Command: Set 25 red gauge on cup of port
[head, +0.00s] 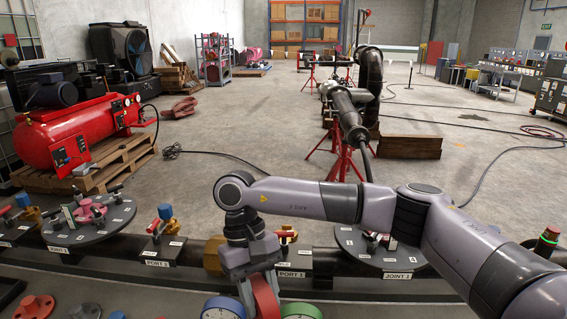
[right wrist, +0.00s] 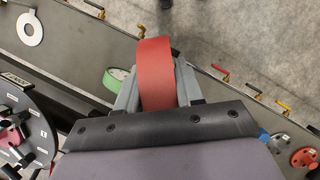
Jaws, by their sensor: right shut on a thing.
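My right gripper (head: 256,288) points down near the bottom centre of the head view. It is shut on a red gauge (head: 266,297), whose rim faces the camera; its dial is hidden. In the right wrist view the red gauge (right wrist: 155,75) sits between the two fingers (right wrist: 154,92). The port labelled PORT 1 (head: 292,274) is just behind and right of the gripper, on the pipe. The arm and gripper partly cover this area, and I cannot make out its cup clearly. My left gripper is not in view.
A blue gauge (head: 223,308) and a green gauge (head: 300,311) lie close on either side of the gripper. Flange discs stand at JOINT 1 (head: 370,262) and at the left (head: 112,222). Small valves line the pipe. The concrete floor beyond is mostly clear.

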